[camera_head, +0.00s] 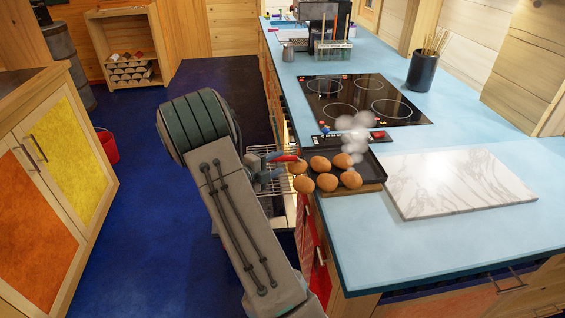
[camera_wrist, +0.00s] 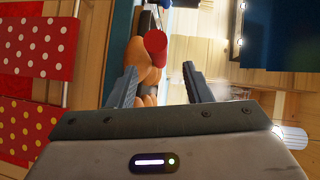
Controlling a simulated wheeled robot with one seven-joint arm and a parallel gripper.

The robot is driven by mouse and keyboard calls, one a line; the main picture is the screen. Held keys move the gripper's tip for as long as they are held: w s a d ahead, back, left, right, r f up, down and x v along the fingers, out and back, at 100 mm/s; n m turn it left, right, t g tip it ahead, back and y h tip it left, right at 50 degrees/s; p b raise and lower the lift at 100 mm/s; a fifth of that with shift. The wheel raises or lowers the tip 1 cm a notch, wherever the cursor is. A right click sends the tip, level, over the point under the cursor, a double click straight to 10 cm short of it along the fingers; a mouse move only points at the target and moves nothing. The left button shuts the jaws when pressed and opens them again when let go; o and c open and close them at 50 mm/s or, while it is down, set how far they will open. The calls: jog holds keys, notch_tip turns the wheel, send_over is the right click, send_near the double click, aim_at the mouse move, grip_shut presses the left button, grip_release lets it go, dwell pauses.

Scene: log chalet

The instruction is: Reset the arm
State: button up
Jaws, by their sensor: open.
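My arm reaches up from the bottom of the head view. My gripper (camera_head: 270,174) is at the left edge of the counter, partly hidden behind my arm. In the wrist view my gripper (camera_wrist: 162,84) has its two fingers apart with nothing clamped between them. Beyond the fingers are brown rolls (camera_wrist: 145,72) and a red cylindrical end (camera_wrist: 155,42). In the head view a dark tray (camera_head: 371,171) with several brown rolls (camera_head: 328,182) lies on the counter, right of my gripper. White steam rises over it.
The blue counter (camera_head: 430,238) carries a marble board (camera_head: 455,180), a black cooktop (camera_head: 362,100) and a dark utensil pot (camera_head: 423,70). A wire rack (camera_head: 258,154) juts out beside the counter, near my gripper. Cabinets (camera_head: 50,170) stand left; blue floor (camera_head: 165,220) between is clear.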

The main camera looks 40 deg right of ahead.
jog(key=v, duration=1)
jog(key=shift+b, duration=0.45)
